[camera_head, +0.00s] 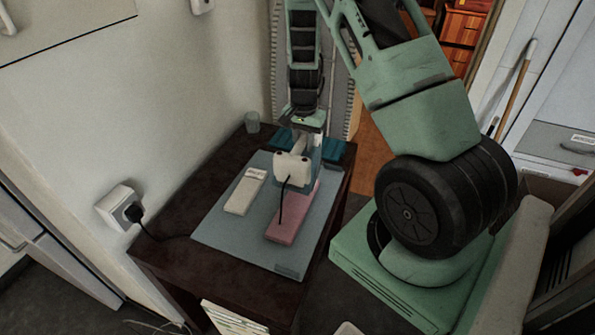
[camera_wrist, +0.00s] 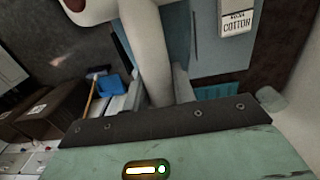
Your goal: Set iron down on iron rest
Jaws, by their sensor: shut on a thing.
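My gripper (camera_head: 303,140) is shut on the pale iron (camera_head: 291,166), above the blue-grey mat (camera_head: 220,232) on the dark table. In the wrist view, the iron's pale handle (camera_wrist: 150,50) runs between my gripper's fingers (camera_wrist: 155,90). A dark cord hangs from the iron across a pink slab (camera_head: 286,226), whose far end is hidden behind the iron. Whether the iron touches the slab is unclear. A cream slab with a label (camera_head: 242,194) lies to its left; in the wrist view its label (camera_wrist: 237,20) reads COTTON. I cannot tell which slab is the iron rest.
A small glass (camera_head: 252,122) stands at the table's back left corner. A teal item (camera_head: 334,149) lies at the back right. A plug sits in the wall socket (camera_head: 121,208), its cord reaching the table (camera_head: 165,252). The mat's left front is clear.

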